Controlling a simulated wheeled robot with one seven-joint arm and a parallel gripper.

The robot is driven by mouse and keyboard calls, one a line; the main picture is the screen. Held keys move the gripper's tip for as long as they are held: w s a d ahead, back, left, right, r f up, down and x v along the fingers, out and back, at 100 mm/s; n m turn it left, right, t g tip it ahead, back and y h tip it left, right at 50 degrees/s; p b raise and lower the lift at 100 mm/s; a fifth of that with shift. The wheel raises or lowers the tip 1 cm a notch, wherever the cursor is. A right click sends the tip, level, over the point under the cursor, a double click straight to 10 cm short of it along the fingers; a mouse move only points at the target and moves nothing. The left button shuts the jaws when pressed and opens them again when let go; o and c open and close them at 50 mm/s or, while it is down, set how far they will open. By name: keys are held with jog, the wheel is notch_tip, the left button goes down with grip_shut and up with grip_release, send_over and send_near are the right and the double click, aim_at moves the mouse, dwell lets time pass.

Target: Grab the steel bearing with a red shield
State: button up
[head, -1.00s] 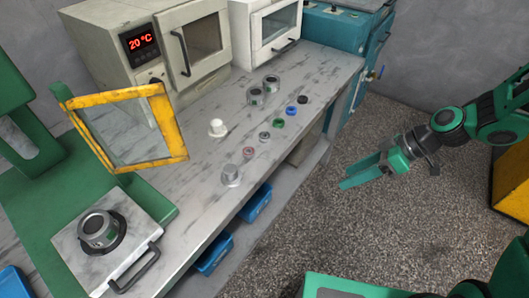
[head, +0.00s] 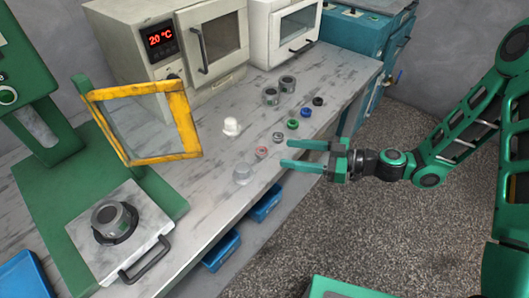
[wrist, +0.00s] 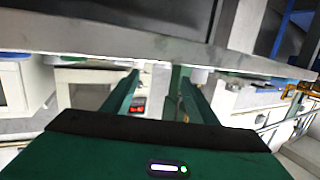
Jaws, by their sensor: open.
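The steel bearing with a red shield (head: 262,151) is a small ring with a reddish face. It lies near the front edge of the grey workbench, in a row of similar small rings, in the head view. My gripper (head: 283,154) is open and empty, its two green fingers pointing left at the bench's front edge, just right of the bearing and apart from it. In the wrist view my gripper (wrist: 160,78) shows both fingers spread with nothing held between them. I cannot make out the red bearing in the wrist view.
A dark-topped ring (head: 278,136), a green ring (head: 293,124) and a blue ring (head: 306,112) continue the row. A pale cylinder (head: 243,173) stands in front, a white knobbed part (head: 232,127) behind. Blue bins (head: 264,203) sit below the bench edge (head: 200,249).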

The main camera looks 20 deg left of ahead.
aim_at(268, 152)
jog(key=shift+s+a+f, duration=0.1)
jog(key=shift+a+f, duration=0.15)
jog(key=shift+a, duration=0.95)
jog(key=shift+s+a+f, duration=0.1)
jog(key=shift+a+f, duration=0.1)
jog(key=shift+a, duration=0.95)
jog(key=shift+s+a+f, duration=0.1)
jog(key=shift+a+f, duration=0.15)
jog(key=shift+a, duration=0.95)
jog(key=c, duration=1.2)
